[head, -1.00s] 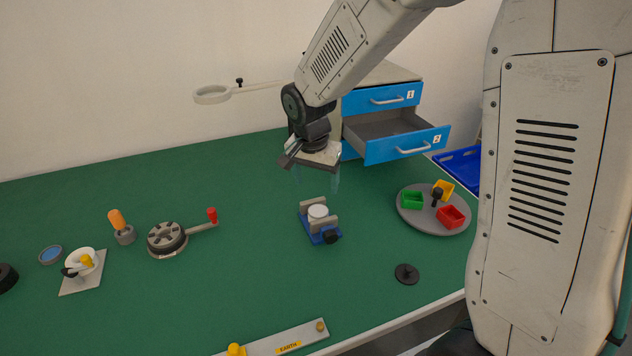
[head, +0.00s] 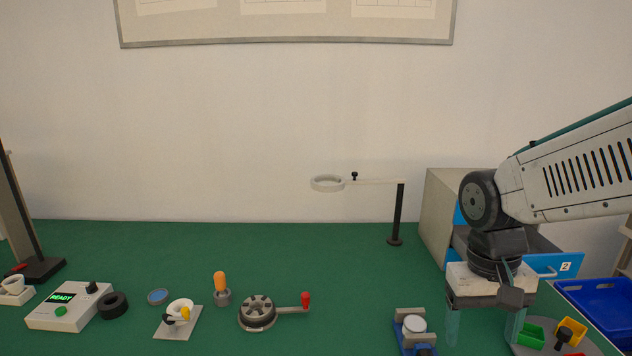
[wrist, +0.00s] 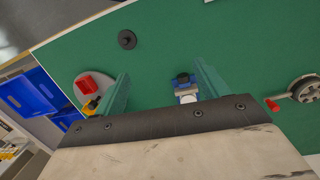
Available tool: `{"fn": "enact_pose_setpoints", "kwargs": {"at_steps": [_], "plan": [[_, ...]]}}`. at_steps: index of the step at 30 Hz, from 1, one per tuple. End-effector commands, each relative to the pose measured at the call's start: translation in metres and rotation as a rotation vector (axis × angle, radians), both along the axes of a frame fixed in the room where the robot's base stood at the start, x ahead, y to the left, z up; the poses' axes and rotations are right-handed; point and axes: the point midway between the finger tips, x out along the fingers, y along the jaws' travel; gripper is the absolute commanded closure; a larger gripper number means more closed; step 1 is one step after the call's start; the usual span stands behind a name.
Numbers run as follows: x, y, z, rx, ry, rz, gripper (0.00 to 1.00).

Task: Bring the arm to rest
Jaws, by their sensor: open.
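My gripper (head: 484,328) hangs above the right part of the green table, pointing down, with its two greenish translucent fingers apart and nothing between them. The vise also shows in the wrist view (wrist: 185,88), beside one finger. My arm comes in from the right and hides part of the blue-fronted drawer cabinet (head: 441,200).
The tray (wrist: 92,78) with small coloured bins lies close to my gripper. A magnifier stand (head: 398,215) rises left of the cabinet. A crank device (head: 257,313), an orange-handled tool (head: 220,283) and a READY box (head: 68,306) stand further left. The table's back middle is clear.

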Motion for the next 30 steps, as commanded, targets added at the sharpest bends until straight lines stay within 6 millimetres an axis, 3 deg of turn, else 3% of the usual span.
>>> {"fn": "enact_pose_setpoints", "kwargs": {"at_steps": [1,6,10,18,30], "plan": [[-0.018,-0.003,0.011,0.014,-0.013,0.03,0.27],[-0.07,-0.008,0.032,0.052,-0.055,0.112,0.27],[-0.096,-0.01,0.042,0.064,-0.115,0.113,0.27],[-0.109,-0.014,0.057,0.061,-0.216,0.089,0.27],[-0.108,-0.015,0.058,0.06,-0.219,0.086,0.27]]}}
